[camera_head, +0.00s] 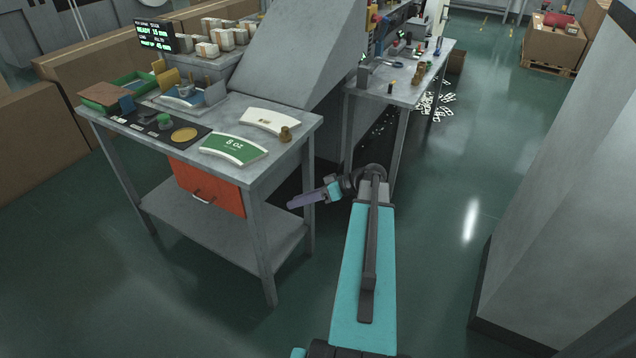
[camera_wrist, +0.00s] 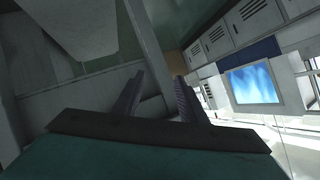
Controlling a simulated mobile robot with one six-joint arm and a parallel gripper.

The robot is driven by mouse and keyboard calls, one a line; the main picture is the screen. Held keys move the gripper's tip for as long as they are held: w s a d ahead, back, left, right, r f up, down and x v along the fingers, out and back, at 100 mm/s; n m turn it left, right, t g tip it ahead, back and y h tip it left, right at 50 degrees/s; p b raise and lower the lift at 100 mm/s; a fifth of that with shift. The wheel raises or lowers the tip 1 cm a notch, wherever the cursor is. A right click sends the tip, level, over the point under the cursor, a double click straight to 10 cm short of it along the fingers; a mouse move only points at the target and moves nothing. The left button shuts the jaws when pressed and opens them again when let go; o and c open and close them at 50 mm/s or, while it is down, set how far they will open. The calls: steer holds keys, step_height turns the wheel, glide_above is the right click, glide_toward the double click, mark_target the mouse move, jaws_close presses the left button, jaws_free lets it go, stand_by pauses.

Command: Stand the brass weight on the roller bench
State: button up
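A small brass weight (camera_head: 286,133) stands on the right end of a plain white curved blank (camera_head: 270,121) on the near grey bench (camera_head: 292,160). Small brass-brown pieces (camera_head: 420,68) also stand on the farther bench (camera_head: 412,93); I cannot tell which bench is the roller bench. The weight is not visible there.
A green "8 oz" blank (camera_head: 234,148), a dark mat with a yellow disc (camera_head: 184,135) and a green tray (camera_head: 130,82) lie on the near bench. An orange drawer (camera_head: 208,187) hangs below. A large grey sloped body (camera_head: 285,60) rises behind.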

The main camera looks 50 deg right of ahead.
steer(key=s+a+f+m+g, duration=0.3)
steer(key=a+f+g, duration=0.5)
steer(key=a+f, duration=1.4)
steer(key=s+a+f+g+h, duration=0.2)
steer(key=s+a+f+h, duration=0.1)
steer(key=s, duration=0.4)
steer(key=s+a+f+g+h, duration=0.2)
steer(key=s+a+f, duration=0.3)
steer(key=s+a, duration=0.1)
steer(key=s+a+f+n+g+h, duration=0.1)
steer(key=s+a+f+g+h, duration=0.2)
steer(key=s, duration=0.4)
steer(key=shift+s+a+f+h, duration=0.3)
steer(key=shift+a+f, duration=0.55)
steer(key=shift+f, duration=0.1)
steer(key=shift+c, duration=0.9)
